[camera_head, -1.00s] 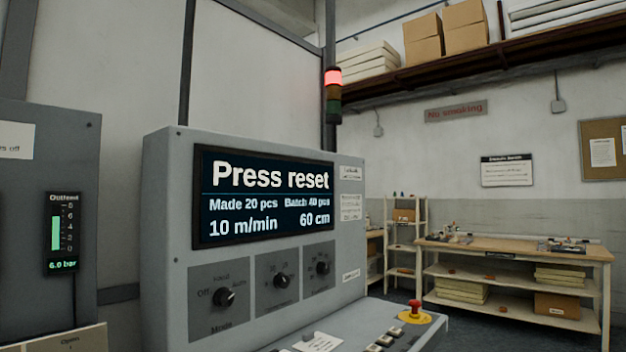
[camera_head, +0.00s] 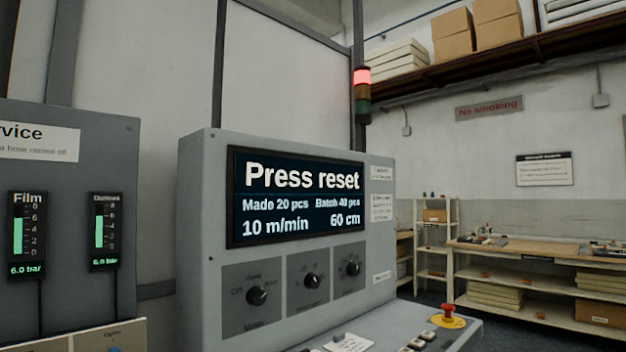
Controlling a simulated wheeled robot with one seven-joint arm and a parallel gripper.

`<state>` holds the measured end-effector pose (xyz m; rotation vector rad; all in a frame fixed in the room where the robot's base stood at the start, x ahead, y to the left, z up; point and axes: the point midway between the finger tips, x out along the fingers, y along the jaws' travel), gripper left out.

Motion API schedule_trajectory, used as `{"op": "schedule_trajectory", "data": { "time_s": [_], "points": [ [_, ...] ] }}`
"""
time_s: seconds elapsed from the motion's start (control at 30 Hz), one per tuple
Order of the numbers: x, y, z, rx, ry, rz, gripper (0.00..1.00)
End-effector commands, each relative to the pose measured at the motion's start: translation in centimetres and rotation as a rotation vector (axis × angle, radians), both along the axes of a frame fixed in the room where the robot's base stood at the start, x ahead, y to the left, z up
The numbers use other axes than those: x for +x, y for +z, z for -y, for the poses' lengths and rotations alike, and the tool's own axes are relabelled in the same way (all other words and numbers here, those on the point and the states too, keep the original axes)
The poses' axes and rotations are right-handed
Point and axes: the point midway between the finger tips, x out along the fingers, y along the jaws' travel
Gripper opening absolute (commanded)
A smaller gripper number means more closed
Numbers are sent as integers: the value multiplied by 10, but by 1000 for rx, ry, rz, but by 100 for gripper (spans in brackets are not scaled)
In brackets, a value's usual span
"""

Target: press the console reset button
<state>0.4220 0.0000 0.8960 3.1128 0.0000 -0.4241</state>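The grey console (camera_head: 210,230) stands in the middle of the head view. Its screen (camera_head: 297,196) reads "Press reset", "Made 20 pcs", "Batch 40 pcs", "10 m/min" and "60 cm". Three black knobs sit below the screen, the left one (camera_head: 257,295) marked with a mode label. A red mushroom button (camera_head: 448,312) on a yellow base is at the right of the sloped desk. Several small pale buttons (camera_head: 417,343) lie at the desk's lower edge, partly cut off by the frame. I cannot tell which one is reset. My gripper is not in view.
A grey service panel (camera_head: 125,215) with two green bar gauges, both at 6.0 bar, stands at the left. The signal tower (camera_head: 362,92) glows red behind the console. A workbench (camera_head: 535,252) and shelf rack stand at the back right, with dark floor before them.

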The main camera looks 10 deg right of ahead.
Motion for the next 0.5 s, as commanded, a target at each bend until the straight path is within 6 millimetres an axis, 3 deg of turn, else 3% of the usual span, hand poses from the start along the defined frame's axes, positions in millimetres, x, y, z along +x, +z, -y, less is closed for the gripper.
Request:
{"op": "schedule_trajectory", "data": {
  "time_s": [0.5],
  "points": [
    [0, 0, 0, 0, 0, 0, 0]
  ]
}}
